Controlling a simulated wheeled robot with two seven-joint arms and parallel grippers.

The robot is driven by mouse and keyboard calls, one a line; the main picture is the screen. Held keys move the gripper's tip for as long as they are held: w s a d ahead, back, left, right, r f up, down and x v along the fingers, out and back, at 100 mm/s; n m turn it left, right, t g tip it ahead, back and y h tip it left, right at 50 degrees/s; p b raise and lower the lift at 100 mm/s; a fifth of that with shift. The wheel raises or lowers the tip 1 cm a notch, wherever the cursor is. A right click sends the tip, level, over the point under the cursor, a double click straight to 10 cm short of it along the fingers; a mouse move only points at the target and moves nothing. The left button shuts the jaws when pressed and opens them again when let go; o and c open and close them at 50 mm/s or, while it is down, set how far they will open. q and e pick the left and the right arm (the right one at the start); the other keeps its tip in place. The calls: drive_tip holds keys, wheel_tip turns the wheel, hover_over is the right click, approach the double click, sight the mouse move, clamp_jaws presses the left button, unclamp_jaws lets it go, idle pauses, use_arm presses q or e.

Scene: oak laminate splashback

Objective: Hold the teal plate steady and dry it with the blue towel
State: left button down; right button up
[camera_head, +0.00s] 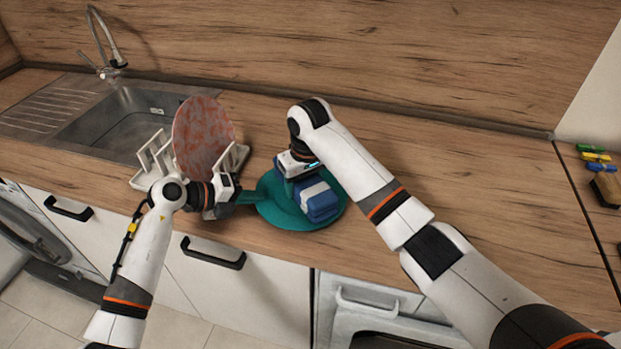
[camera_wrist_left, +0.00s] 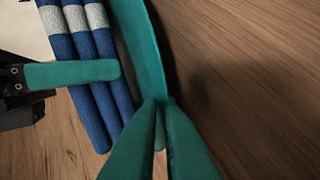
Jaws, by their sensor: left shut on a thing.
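The teal plate (camera_head: 278,212) is near the counter's front edge. My left gripper (camera_head: 252,197) is shut on the plate's left rim. In the left wrist view, the teal fingers of my left gripper (camera_wrist_left: 160,108) meet on the plate (camera_wrist_left: 143,45), which shows nearly edge-on. The folded blue towel (camera_head: 320,203) with a white band is against the plate's face. My right gripper (camera_head: 298,180) is at the towel; its fingertips are hidden in the head view. In the left wrist view one of its teal fingers lies across the towel (camera_wrist_left: 92,100).
A white dish rack (camera_head: 147,172) holding a reddish mottled plate (camera_head: 203,138) stands left of the teal plate. Behind is a sink (camera_head: 115,120) with a faucet (camera_head: 108,45). Coloured blocks (camera_head: 596,157) lie at the far right.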

use_arm(q)
drive_tip(key=shift+f, duration=0.1)
use_arm(e)
drive_tip(key=shift+s+a, duration=0.15)
drive_tip(key=shift+a, duration=0.05)
drive_tip(key=shift+f, duration=0.1)
drive_tip(key=shift+w+d+r, duration=0.15)
drive_tip(key=shift+d+r, duration=0.1)
drive_tip(key=shift+r, duration=1.05)
drive_tip(key=shift+w+d+r, duration=0.15)
drive_tip(key=shift+d+r, duration=0.15)
drive_tip(key=shift+r, duration=0.95)
drive_tip(key=shift+w+d+r, duration=0.15)
drive_tip(key=shift+d+r, duration=0.1)
drive_tip(key=shift+r, duration=1.05)
use_arm(q)
drive_tip(key=c, duration=1.6)
unclamp_jaws()
drive_tip(key=shift+c, duration=0.2)
drive_tip(key=shift+o, duration=0.6)
use_arm(e)
drive_tip(key=shift+d, duration=0.1)
